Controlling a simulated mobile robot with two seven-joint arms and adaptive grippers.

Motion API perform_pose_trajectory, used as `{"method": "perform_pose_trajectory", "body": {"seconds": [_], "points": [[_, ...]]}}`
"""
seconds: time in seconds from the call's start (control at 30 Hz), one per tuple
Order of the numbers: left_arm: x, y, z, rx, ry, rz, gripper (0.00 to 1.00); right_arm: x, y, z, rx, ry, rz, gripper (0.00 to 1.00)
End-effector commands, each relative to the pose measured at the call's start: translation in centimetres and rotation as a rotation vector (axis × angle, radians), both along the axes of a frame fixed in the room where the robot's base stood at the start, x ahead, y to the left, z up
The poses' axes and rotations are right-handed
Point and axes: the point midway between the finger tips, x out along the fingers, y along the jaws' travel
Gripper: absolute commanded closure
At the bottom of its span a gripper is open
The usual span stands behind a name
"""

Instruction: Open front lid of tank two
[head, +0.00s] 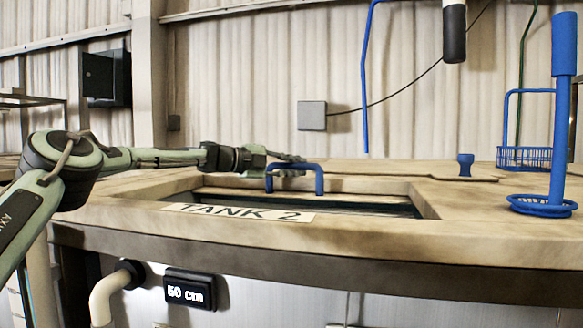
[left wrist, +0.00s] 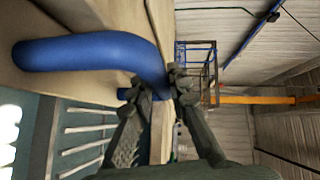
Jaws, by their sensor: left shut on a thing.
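The "TANK 2" label (head: 240,213) is on the front rim of the tan tank top. Behind it is a tank opening (head: 350,208) with a dark inside. A blue handle (head: 320,180) stands at the back of this opening, on a tan panel edge that looks like the lid; how far the lid is raised or shifted is hard to tell. My left gripper (head: 290,167) reaches from the left and is shut on the handle. In the left wrist view, my left gripper's fingers (left wrist: 155,86) close around the far part of the blue handle (left wrist: 90,52). My right gripper is out of view.
A second lid with a blue knob (head: 465,164) lies behind to the right. A blue stand (head: 558,120) and a blue wire basket (head: 533,157) are at the right. A black cylinder (head: 454,35) hangs above. A "50 cm" display (head: 190,290) is on the front.

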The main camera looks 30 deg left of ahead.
Motion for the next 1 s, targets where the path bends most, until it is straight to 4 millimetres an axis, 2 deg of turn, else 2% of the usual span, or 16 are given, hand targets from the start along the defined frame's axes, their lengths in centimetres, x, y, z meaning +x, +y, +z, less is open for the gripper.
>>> {"method": "perform_pose_trajectory", "body": {"seconds": [0.23,0.27,0.3,0.33,0.67,0.77,1.0], "points": [[0.0,0.1,0.0,0.0,-0.001,0.005,1.0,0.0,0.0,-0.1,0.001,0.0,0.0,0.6],[0.0,0.1,0.1,0.0,-0.001,0.004,0.8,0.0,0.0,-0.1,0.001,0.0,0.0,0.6],[0.0,0.1,0.0,0.0,-0.001,0.004,0.75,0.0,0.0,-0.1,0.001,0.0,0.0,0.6],[0.0,0.1,0.0,0.0,-0.001,0.004,0.74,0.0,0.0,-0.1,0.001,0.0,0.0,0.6],[-0.3,0.3,0.1,0.0,-0.001,0.003,0.74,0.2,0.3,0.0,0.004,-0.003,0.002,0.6],[-1.3,1.0,0.4,0.0,-0.002,0.004,0.74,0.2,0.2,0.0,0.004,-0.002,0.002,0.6],[-5.5,3.6,1.1,-0.004,-0.004,0.003,0.74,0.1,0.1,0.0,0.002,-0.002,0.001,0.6]]}}
